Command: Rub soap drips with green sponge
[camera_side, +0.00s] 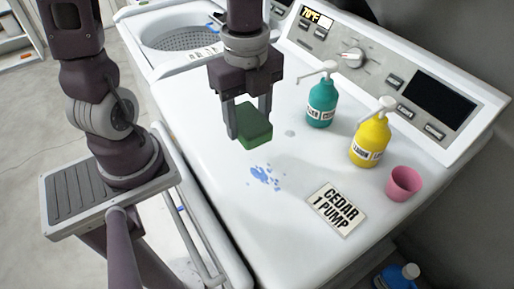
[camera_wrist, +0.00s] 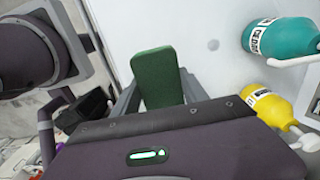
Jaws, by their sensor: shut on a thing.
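My gripper (camera_side: 250,122) is shut on the green sponge (camera_side: 254,130), holding it above the white machine top. The green sponge also shows between the fingers in the wrist view (camera_wrist: 158,75). Blue soap drips (camera_side: 265,177) lie scattered on the white top, below and slightly to the right of the sponge in the side view. I cannot see the blue drips in the wrist view. A small greyish spot (camera_side: 290,133) lies on the top to the right of the sponge, and shows in the wrist view too (camera_wrist: 213,45).
A teal pump bottle (camera_side: 321,103), a yellow pump bottle (camera_side: 370,142) and a pink cup (camera_side: 403,184) stand at the right. A card reading "CEDAR 1 PUMP" (camera_side: 337,209) lies near the front. The control panel (camera_side: 400,75) rises behind. The left of the top is clear.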

